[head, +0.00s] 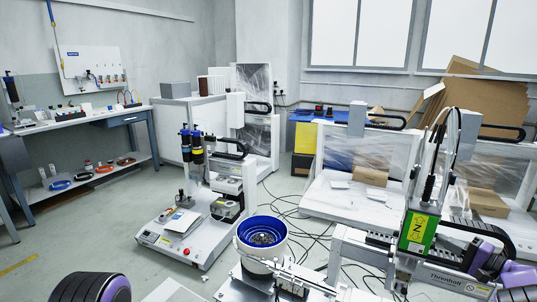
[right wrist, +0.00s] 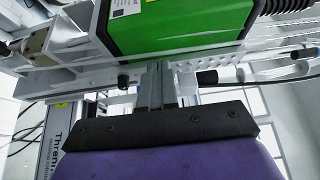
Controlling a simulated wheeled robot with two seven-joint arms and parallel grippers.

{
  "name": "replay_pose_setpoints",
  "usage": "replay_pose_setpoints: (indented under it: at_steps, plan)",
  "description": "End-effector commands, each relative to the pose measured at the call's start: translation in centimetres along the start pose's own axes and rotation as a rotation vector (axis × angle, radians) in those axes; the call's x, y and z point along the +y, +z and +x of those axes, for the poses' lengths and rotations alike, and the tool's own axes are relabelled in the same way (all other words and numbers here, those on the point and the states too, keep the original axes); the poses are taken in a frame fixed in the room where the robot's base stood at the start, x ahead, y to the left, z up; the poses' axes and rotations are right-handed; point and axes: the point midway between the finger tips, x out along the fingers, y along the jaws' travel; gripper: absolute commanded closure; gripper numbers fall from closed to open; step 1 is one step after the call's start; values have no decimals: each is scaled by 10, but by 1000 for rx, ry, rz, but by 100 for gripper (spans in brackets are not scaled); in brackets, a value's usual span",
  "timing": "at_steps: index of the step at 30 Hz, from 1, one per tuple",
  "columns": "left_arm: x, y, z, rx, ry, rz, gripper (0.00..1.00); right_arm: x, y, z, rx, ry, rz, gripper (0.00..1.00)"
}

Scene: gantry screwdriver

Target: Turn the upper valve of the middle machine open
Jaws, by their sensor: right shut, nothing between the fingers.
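The nearest machine, at the lower right of the head view, carries a green unit (head: 418,232) on a white rail and a blue-rimmed bowl (head: 262,235). The green unit also fills the top of the right wrist view (right wrist: 180,22). I cannot make out the upper valve for certain; a small black knob (right wrist: 123,81) shows below the green unit. My right gripper (right wrist: 158,84) is shut and empty, its fingers pointing at the rail under the green unit. In the head view its purple body (head: 484,256) is right of that unit.
Plastic-wrapped machines (head: 345,195) and cardboard (head: 480,105) are behind. A workbench (head: 90,118) lines the left wall. Black cables lie across the floor between the machines; the floor at left is clear.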

Motion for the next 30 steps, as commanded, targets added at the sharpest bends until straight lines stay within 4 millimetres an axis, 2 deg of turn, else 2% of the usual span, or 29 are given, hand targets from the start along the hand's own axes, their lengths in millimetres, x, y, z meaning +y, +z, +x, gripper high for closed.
replay_pose_setpoints:
  at_steps: [3,8,19,30]
  plan:
    - [-1,-4,-9,0,0,0,58,-3,3,-1,0,1,0,100]
    - [-1,-3,-7,0,0,0,58,1,1,-6,1,2,-1,100]
    - [1,3,7,0,0,0,58,1,-24,-50,1,1,-2,100]
    - [1,3,7,0,0,0,58,-1,-26,-55,0,1,-14,100]
